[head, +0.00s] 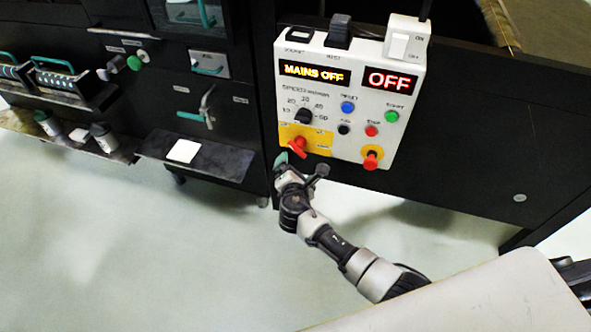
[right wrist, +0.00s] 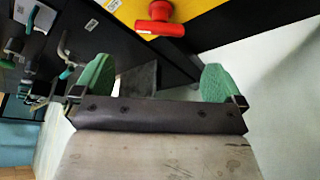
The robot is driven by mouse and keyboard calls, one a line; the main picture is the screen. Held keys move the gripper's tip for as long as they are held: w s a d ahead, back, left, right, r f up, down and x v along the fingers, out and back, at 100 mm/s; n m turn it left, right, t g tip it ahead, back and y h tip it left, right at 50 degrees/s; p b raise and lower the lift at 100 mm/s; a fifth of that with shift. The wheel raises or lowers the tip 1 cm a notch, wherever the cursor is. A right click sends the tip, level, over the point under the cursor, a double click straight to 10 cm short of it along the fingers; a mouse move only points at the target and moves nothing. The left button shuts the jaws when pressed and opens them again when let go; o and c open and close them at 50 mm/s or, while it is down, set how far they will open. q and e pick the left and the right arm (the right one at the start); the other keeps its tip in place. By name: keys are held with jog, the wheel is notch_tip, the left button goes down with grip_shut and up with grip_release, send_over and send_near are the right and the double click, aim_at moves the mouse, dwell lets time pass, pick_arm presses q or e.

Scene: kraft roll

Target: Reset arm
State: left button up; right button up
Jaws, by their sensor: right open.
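My right arm reaches up from the lower right in the head view. My right gripper (head: 297,166) is just below the lower left of the white control box (head: 352,108). In the right wrist view its two green fingertips (right wrist: 152,84) stand wide apart with nothing between them. A red rotary handle on a yellow plate (head: 298,147) is just above the gripper, and the red handle (right wrist: 160,20) also shows beyond the fingers in the wrist view. The gripper appears apart from it. The left gripper does not show.
The box displays read MAINS OFF and OFF. A red knob (head: 371,160) sits at its lower right. To the left, a black machine carries a shelf (head: 196,155) with a white pad and another shelf (head: 70,135) with several containers. Pale floor (head: 130,250) is clear.

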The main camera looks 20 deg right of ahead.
dwell(0.3)
jog(key=s+d+f+m+g+y+p, duration=0.35)
jog(key=s+f+m+g, duration=0.4)
jog(key=s+f, duration=1.3)
jog(key=s+d+f+m+g+p, duration=0.1)
jog(key=s+f+m, duration=0.2)
jog(key=s, duration=0.7)
jog(key=s+d+f+m+g, duration=0.1)
jog(key=s+f+m+g, duration=0.1)
jog(key=s+m, duration=0.4)
jog(key=s+d+f+m+g+y+p, duration=0.1)
jog(key=s+f+m, duration=0.3)
jog(key=s, duration=1)
jog(key=shift+s+d+f+g+p, duration=0.2)
jog(key=shift+s+d+g+p, duration=0.15)
jog(key=shift+g, duration=0.4)
